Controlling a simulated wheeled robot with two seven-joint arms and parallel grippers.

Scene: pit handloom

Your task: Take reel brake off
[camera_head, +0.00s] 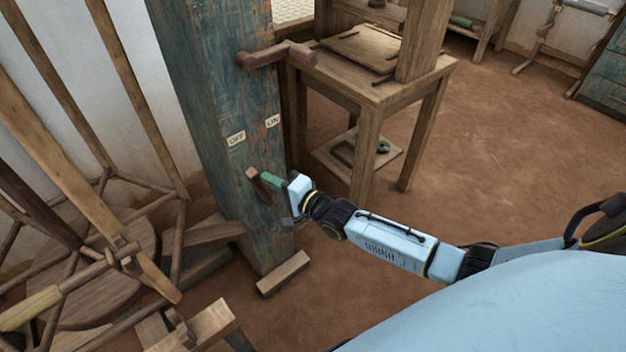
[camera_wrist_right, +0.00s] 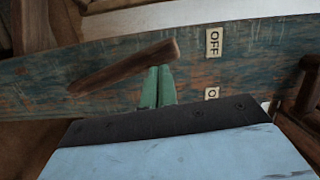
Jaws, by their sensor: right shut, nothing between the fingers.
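The reel brake is a short brown wooden lever (camera_head: 256,185) on the worn blue post (camera_head: 205,100). It also shows as a brown bar in the right wrist view (camera_wrist_right: 120,66). It is tilted, with its upper end toward the OFF label (camera_head: 236,138) rather than the ON label (camera_head: 272,121). My right gripper (camera_head: 268,180) has its green fingers shut together, with nothing between them. The fingertips (camera_wrist_right: 158,72) are right beside the lever's side; I cannot tell whether they touch it. My left gripper is not in view.
A wooden crank handle (camera_head: 275,55) sticks out of the post above the labels. A wooden table (camera_head: 395,92) stands behind, to the right. A wooden reel frame (camera_head: 100,250) fills the left side. The brown floor (camera_head: 510,150) at right is open.

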